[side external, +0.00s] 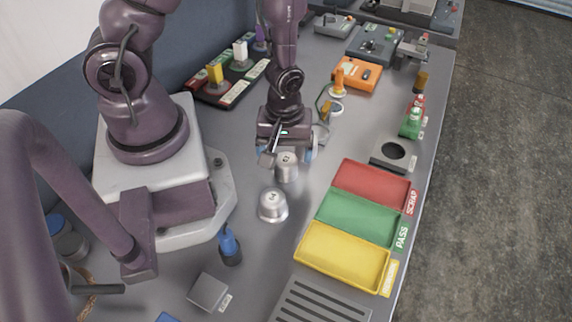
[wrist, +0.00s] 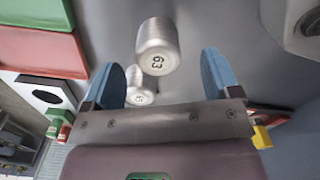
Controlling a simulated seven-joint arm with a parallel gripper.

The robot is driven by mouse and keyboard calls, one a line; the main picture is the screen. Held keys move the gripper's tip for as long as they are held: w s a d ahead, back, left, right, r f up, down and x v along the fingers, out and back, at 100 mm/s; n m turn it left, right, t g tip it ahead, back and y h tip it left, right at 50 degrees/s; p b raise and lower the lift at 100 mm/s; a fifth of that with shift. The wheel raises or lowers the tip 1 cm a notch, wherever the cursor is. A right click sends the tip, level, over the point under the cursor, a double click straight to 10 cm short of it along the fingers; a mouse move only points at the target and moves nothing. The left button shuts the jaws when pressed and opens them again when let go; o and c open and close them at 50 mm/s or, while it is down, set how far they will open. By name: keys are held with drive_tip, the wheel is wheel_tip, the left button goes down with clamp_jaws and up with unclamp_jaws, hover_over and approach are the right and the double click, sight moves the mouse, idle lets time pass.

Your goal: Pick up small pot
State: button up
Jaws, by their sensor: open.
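Two silver metal pots stand upright on the grey bench. The back pot (side external: 287,167) is right by my gripper (side external: 286,152); the front pot (side external: 273,205) stands clear and looks larger. In the wrist view, my gripper (wrist: 160,62) is open, its blue fingers wide apart and holding nothing. The smaller-looking back pot (wrist: 141,86) shows between the fingers, nearer the left one, its lower part hidden by the gripper body. The larger front pot (wrist: 158,46), marked 63, shows beyond the fingertips. I cannot tell whether a finger touches the back pot.
Red (side external: 372,185), green (side external: 357,218) and yellow (side external: 343,257) trays lie to the right. A grey block with a round dark hole (side external: 394,153) sits behind them. A blue-handled item (side external: 230,244) and a grey box (side external: 208,292) stand in front. Bench between pots and trays is clear.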

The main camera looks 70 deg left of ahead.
sight(286, 159)
drive_tip(key=shift+w+f, duration=0.15)
drive_tip(key=shift+f, duration=2.1)
drive_tip(key=shift+c, duration=0.4)
drive_tip(key=c, duration=1)
